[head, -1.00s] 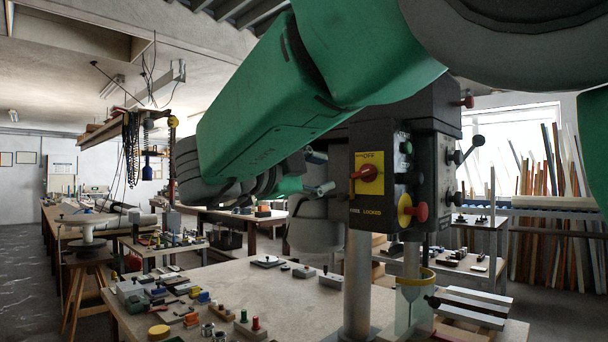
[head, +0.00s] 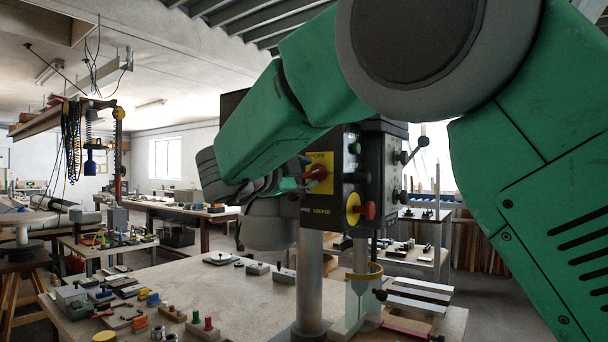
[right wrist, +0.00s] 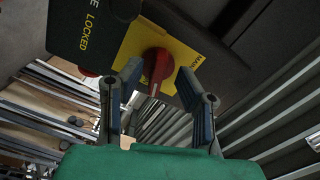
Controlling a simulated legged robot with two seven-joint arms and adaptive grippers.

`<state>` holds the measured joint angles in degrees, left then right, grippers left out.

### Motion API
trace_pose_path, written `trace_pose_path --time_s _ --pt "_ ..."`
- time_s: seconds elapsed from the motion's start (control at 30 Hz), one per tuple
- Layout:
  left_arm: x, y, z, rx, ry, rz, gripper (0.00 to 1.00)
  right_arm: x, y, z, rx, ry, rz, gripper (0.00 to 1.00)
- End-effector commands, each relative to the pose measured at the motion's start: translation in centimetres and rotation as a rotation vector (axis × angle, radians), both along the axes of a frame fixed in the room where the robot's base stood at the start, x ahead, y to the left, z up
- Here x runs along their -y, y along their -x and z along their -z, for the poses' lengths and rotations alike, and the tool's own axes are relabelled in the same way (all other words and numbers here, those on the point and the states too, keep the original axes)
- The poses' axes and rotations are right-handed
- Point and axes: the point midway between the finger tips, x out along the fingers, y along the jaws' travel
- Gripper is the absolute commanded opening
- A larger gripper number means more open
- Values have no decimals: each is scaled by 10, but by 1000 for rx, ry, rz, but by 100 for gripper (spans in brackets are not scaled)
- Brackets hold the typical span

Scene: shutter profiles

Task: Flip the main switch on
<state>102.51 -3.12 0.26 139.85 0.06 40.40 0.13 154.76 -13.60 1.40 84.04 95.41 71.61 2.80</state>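The main switch is a red rotary knob (head: 318,173) on a yellow plate marked "OFF", on the dark machine head. In the right wrist view the knob (right wrist: 157,65) sits upside down on its yellow plate. My right gripper (head: 302,180) is at the knob's left in the head view, partly hidden by my arm. In the right wrist view my right gripper (right wrist: 159,78) is open, its two fingers on either side of the knob's handle with gaps showing. Whether the fingertips touch the plate cannot be told. My left gripper is out of view.
A second red button (head: 369,210) on a yellow ring sits below right of the switch. A lever with a black ball (head: 423,141) sticks out at the right. The machine's column (head: 309,285) rises from a workbench (head: 240,290) holding several small parts.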

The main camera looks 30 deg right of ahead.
Motion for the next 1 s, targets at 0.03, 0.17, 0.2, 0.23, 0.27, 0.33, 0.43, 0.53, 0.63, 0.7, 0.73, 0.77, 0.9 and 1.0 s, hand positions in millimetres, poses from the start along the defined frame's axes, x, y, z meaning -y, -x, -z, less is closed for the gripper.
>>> trace_pose_path --time_s 0.03,0.17,0.2,0.23,0.27,0.33,0.43,0.53,0.63,0.7,0.73,0.77,0.9,1.0 --pt "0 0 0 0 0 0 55 1 0 0 0 -1 1 13" --pt "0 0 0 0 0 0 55 3 0 0 0 -2 1 0" --pt "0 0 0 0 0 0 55 4 0 0 0 -2 1 0" --pt "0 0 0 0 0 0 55 5 0 0 1 -3 2 0" --pt "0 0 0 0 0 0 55 5 0 0 3 -4 2 0" --pt "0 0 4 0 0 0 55 7 0 2 20 -12 3 0" --pt "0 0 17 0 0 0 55 9 0 4 86 -40 5 0" --pt "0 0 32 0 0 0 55 10 0 5 174 -76 5 0" --pt "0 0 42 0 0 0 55 11 0 5 248 -106 6 0" --pt "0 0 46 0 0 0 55 12 0 3 284 -121 7 0" --pt "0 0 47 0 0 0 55 12 0 3 296 -125 7 0" --pt "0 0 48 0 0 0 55 12 1 2 305 -130 8 0" --pt "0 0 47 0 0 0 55 14 1 0 315 -134 9 0" --pt "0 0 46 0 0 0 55 14 1 0 314 -135 9 0"
